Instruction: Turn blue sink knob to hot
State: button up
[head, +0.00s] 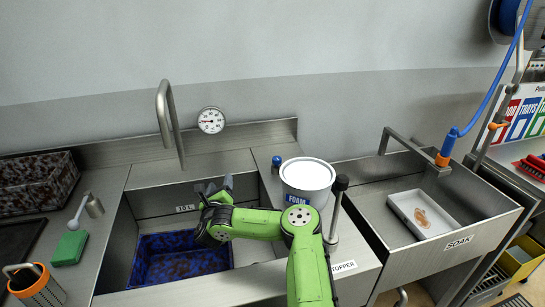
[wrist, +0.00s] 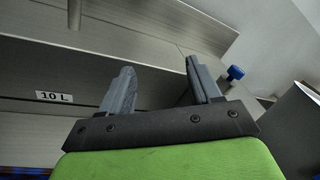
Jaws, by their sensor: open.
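The blue sink knob (head: 276,161) stands on the steel counter to the right of the sink basin, left of the white foam tub. It also shows in the wrist view (wrist: 235,73), to the right of my fingers and apart from them. My gripper (head: 214,187) is open and empty over the sink basin, left of the knob and a little lower in the picture. In the wrist view my two grey fingertips (wrist: 159,70) point up toward the back wall of the basin. The knob's hot and cold marks cannot be made out.
The white FOAM tub (head: 307,180) stands close to the right of the knob. A dark-topped lever (head: 338,200) rises by the STOPPER label. The tall faucet (head: 168,120) is behind the basin. A blue speckled bin (head: 150,270) sits in the basin. A SOAK sink (head: 440,245) is at right.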

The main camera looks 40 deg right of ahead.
aim_at(275, 161)
jog(key=s+d+m+g+h, duration=0.55)
jog(key=s+d+m, duration=0.25)
jog(key=d+m, duration=0.4)
jog(key=shift+y, duration=0.35)
jog(key=b+x, duration=0.4)
jog(key=x, duration=1)
jog(key=shift+w+d+f, duration=0.1)
jog(key=shift+w, duration=0.2)
jog(key=shift+w+d+n+b, duration=0.2)
jog(key=shift+d+n+b, duration=0.1)
jog(key=shift+d, duration=0.1)
